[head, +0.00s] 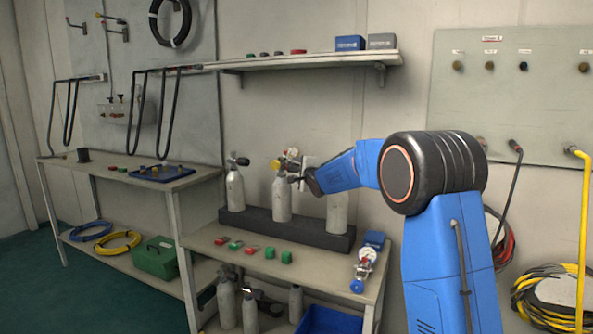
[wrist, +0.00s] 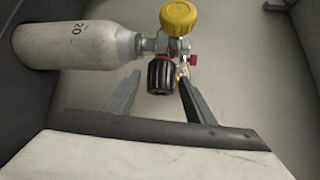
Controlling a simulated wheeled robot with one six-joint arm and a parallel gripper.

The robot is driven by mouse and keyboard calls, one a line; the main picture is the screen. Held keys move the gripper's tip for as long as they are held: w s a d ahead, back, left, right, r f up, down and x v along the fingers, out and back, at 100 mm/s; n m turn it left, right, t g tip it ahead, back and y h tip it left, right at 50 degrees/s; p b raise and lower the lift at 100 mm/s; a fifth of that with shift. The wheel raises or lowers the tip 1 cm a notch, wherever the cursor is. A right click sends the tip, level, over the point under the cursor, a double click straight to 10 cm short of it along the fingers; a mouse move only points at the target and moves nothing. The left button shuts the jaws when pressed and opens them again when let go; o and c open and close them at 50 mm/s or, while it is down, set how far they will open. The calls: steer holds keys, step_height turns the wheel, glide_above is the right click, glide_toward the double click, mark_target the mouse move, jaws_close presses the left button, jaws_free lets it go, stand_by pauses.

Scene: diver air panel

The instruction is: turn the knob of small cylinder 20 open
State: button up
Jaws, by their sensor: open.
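Small cylinder 20 (wrist: 75,47) is a pale cylinder with "20" on its side, lying sideways in the wrist view. Its valve carries a ribbed black knob (wrist: 161,74), a round yellow part (wrist: 178,18) and a small red part (wrist: 193,59). My gripper (wrist: 159,80) is open, with one finger on either side of the black knob; I cannot tell if either touches it. In the head view the cylinder (head: 281,198) appears to be the middle one in the rack, with my gripper (head: 296,180) at its valve, partly hidden by my arm.
The dark rack (head: 290,229) also holds a left cylinder (head: 235,190) with a black knob and a right cylinder (head: 337,213), its top hidden by my arm. Red and green pieces and a regulator (head: 363,265) lie on the bench (head: 215,254) in front. A shelf (head: 310,60) hangs above.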

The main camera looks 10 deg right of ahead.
steer(key=c, duration=1)
steer(key=shift+n+t, duration=0.3)
steer(key=n+t+y, duration=0.1)
steer(key=n+t, duration=0.2)
steer(key=shift+f+n, duration=0.1)
steer(key=shift+n, duration=0.2)
steer(key=n+t+y, duration=0.1)
steer(key=n+y, duration=0.1)
steer(key=n, duration=0.1)
steer(key=shift+n+t, duration=0.3)
steer(key=shift+t, duration=0.1)
steer(key=shift+n+t+y, duration=0.4)
steer(key=shift+n+y, duration=1.4)
steer(key=shift+n, duration=0.3)
steer(key=shift+n+y, duration=0.3)
